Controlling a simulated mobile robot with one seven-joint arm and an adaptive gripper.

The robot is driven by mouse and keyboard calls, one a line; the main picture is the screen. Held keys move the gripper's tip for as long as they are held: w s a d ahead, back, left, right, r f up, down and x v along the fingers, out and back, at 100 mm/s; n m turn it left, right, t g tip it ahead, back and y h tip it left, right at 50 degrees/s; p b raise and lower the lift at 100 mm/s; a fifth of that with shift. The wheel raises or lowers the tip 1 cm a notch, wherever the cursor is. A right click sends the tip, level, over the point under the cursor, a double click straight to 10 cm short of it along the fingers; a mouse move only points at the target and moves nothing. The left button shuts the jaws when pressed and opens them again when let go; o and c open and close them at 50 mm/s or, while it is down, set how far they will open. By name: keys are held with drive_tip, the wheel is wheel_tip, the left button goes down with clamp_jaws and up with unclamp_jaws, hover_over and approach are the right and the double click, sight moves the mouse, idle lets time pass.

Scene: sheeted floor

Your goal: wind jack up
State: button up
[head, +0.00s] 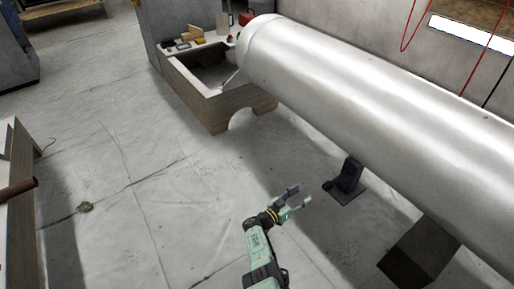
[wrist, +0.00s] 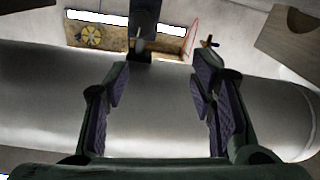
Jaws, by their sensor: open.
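The jack (head: 347,181) is a small dark stand on a flat base on the floor, under the big pale cylinder (head: 370,85). A small dark knob or handle end (head: 327,185) shows on its left side. My gripper (head: 299,196) is open and empty, a little left of the jack and apart from it. In the wrist view, which looks upside down, the jack seems to be the dark post (wrist: 145,25) at the top, meeting the cylinder (wrist: 40,105). My open fingers (wrist: 163,72) frame the cylinder. A small dark cross-shaped part (wrist: 209,43) shows beyond the right finger; I cannot tell what it joins.
A dark block (head: 420,252) is under the cylinder at lower right. A wooden box (head: 222,105) with an arched cut-out stands at the cylinder's left end. A bench (head: 18,190) is at the left edge. The sheeted floor (head: 130,150) between is mostly clear.

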drive_tip(key=w+a+r+t+y+p, duration=0.1)
drive_tip(key=w+a+r+t+y, duration=0.1)
drive_tip(key=w+a+r, duration=0.3)
drive_tip(key=w+a+r+n+t+y, duration=0.1)
drive_tip(key=w+a+r+t+y, duration=0.2)
drive_tip(key=a+r, duration=0.7)
drive_tip(key=w+a+t, duration=0.1)
drive_tip(key=a, duration=0.1)
drive_tip(key=shift+w+a+r+p, duration=0.2)
drive_tip(key=shift+w+a+p, duration=0.15)
drive_tip(key=shift+a+p, duration=0.05)
